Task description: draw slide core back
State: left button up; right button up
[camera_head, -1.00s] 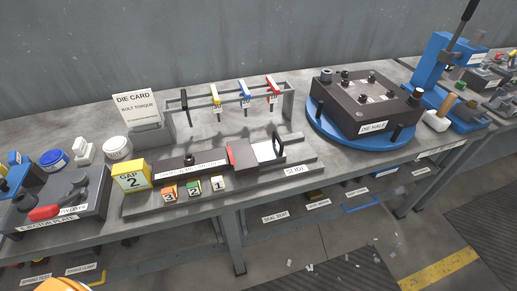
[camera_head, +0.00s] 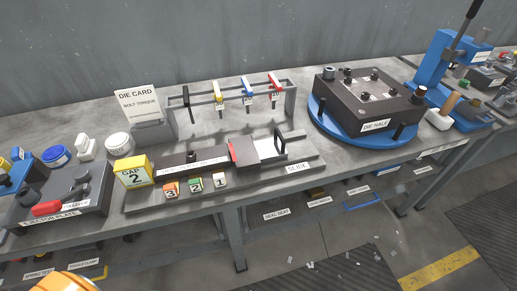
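The slide fixture lies in the middle of the bench, on a base plate with a "SLIDE" label (camera_head: 298,168). Its slide core (camera_head: 258,151) is a grey block with a red face at its left end and a black upright handle (camera_head: 280,141) at its right end. The red face is close against the dark block (camera_head: 194,165) on the left; I cannot tell whether they touch. An orange part at the bottom left edge seems to be mine, but no fingers show. Neither gripper can be made out in the head view.
A yellow "GAP 2" block (camera_head: 134,171) and numbered blocks (camera_head: 196,185) stand at the fixture's left and front. A tool rack (camera_head: 290,102) stands behind. The die half (camera_head: 368,102) sits on a blue turntable (camera_head: 318,121) at right. The ejector plate (camera_head: 88,209) is at left.

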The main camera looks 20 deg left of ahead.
aim_at(270, 150)
jog(key=i+l, duration=0.1)
jog(key=l, duration=0.5)
jog(key=i+l+u, duration=0.15)
jog(key=l, duration=0.45)
jog(key=k, duration=0.05)
